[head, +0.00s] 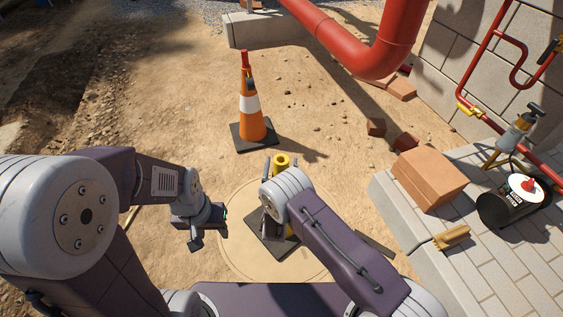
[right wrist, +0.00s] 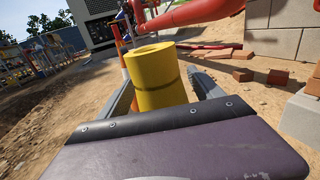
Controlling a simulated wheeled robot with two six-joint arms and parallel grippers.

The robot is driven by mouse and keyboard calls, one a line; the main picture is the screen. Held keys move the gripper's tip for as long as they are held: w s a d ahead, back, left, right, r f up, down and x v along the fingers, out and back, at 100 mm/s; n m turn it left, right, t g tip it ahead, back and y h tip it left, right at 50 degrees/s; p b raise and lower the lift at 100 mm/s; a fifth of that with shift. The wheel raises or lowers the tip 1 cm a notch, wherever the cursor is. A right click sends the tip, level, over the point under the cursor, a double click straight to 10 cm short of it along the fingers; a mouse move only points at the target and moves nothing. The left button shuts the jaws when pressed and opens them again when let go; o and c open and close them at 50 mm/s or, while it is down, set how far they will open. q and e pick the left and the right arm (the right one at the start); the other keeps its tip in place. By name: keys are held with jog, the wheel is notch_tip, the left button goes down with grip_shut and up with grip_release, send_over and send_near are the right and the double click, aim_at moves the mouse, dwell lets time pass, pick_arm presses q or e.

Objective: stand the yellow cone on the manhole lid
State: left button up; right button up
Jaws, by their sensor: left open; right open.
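The yellow cone (head: 282,161) stands upright, its dark square base (head: 262,241) resting on the round sandy-coloured manhole lid (head: 235,262). My right gripper (head: 272,226) is at the cone, partly covering it in the head view. In the right wrist view the yellow cone (right wrist: 158,75) rises between the two spread fingers of my right gripper (right wrist: 165,93), which is open; whether a finger touches it I cannot tell. My left gripper (head: 198,238) is open and empty at the lid's left edge, apart from the cone.
An orange cone (head: 250,104) with a white band stands behind the lid. A large red pipe (head: 355,50) crosses the back. At right, a paved ledge (head: 430,240) holds a terracotta block (head: 430,178), a black cylinder (head: 512,202) and a brush (head: 452,238). Loose bricks lie on the sand.

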jog(key=s+p, duration=0.4)
jog(key=s, duration=0.7)
jog(key=shift+a, duration=0.45)
